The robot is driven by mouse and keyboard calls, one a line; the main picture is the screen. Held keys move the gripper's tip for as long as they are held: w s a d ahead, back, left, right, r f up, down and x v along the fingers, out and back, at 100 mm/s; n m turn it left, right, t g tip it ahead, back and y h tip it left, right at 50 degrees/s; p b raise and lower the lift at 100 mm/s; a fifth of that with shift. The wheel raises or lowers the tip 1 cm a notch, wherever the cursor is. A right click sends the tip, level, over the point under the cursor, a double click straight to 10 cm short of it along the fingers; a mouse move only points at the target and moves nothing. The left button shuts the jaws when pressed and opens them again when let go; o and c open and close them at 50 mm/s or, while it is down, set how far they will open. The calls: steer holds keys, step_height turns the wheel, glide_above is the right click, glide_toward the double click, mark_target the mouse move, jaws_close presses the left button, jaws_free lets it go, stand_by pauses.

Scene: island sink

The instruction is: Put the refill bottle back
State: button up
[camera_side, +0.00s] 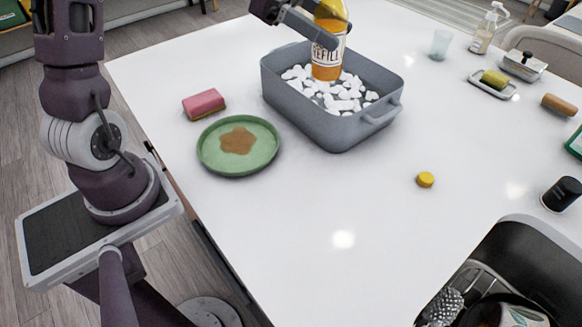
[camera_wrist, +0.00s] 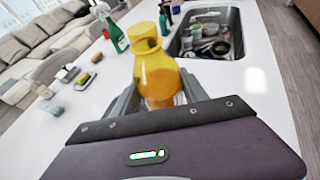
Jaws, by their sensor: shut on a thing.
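The refill bottle (camera_side: 328,58) is orange-yellow with a white label reading "REFILL". It stands roughly upright over the grey tub (camera_side: 345,134), its lower end at the white foam pieces (camera_side: 340,97) inside. My gripper (camera_side: 317,28) is shut on the bottle's upper part, coming in from the upper left. A small yellow cap (camera_side: 425,180) lies on the countertop right of the tub.
A green plate (camera_side: 210,160) with a brown patch and a pink sponge (camera_side: 204,103) lie left of the tub. A soap dish (camera_side: 493,88), a clear cup (camera_side: 440,44) and a dark-topped jar (camera_side: 562,194) stand at right. The sink (camera_side: 520,250) holds dishes. The front countertop is clear.

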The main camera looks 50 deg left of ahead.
steer(key=shift+s+d+m+g+h, duration=0.3)
steer(key=shift+s+d+m+g, duration=1.6)
steer(key=shift+s, duration=1.8)
steer(key=shift+s+d+m+g+h, duration=0.3)
steer(key=shift+s+d+m+g, duration=1.55)
steer(key=shift+s, duration=1.85)
steer(key=shift+n, duration=0.35)
steer(key=f, duration=1.6)
steer(key=shift+d+f, duration=0.35)
steer(key=shift+d, duration=0.05)
steer(key=shift+f, duration=0.1)
steer(key=o, duration=1.5)
